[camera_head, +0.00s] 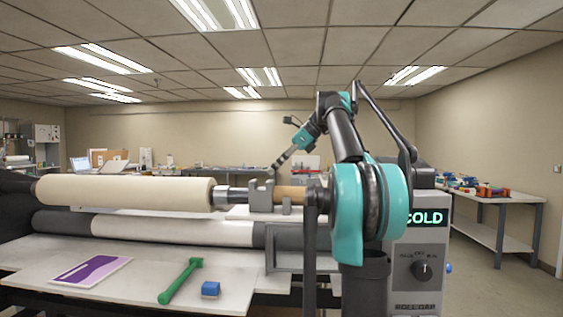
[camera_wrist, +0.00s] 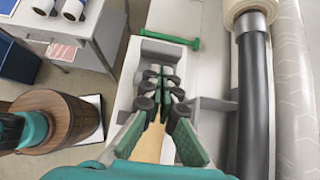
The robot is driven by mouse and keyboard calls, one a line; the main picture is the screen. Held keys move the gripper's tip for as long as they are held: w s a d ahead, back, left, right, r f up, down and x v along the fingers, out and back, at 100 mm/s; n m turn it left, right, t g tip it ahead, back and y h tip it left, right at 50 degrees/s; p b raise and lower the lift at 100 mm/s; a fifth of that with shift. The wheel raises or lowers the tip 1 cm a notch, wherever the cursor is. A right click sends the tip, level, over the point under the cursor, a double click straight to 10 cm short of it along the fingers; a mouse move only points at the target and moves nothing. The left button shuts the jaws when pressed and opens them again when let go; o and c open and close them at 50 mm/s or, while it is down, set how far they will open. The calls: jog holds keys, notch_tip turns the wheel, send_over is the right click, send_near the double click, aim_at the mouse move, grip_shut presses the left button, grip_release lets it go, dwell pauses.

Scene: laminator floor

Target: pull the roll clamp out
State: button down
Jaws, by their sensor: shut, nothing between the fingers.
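I take this block to be the roll clamp. My gripper (camera_head: 276,166) points down and left, a little above the block in the picture; the depth gap cannot be told. In the wrist view my gripper (camera_wrist: 160,72) has its fingers together with nothing between them. They hide part of a light grey frame and a tan strip. I cannot make out the clamp clearly in that view.
A green-handled tool (camera_head: 180,281), a blue block (camera_head: 210,289) and a purple print (camera_head: 90,269) lie on the front table. A control panel (camera_head: 420,250) reading COLD stands right. A side table (camera_head: 490,205) holds coloured items. Open floor lies beside it.

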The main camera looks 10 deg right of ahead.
aim_at(256, 185)
jog(key=shift+x, duration=2.15)
jog(key=shift+w+a, duration=0.25)
jog(key=shift+a, duration=0.6)
jog(key=shift+w+a, duration=0.25)
jog(key=shift+a, duration=0.65)
jog(key=shift+w+a, duration=0.3)
jog(key=shift+a, duration=0.55)
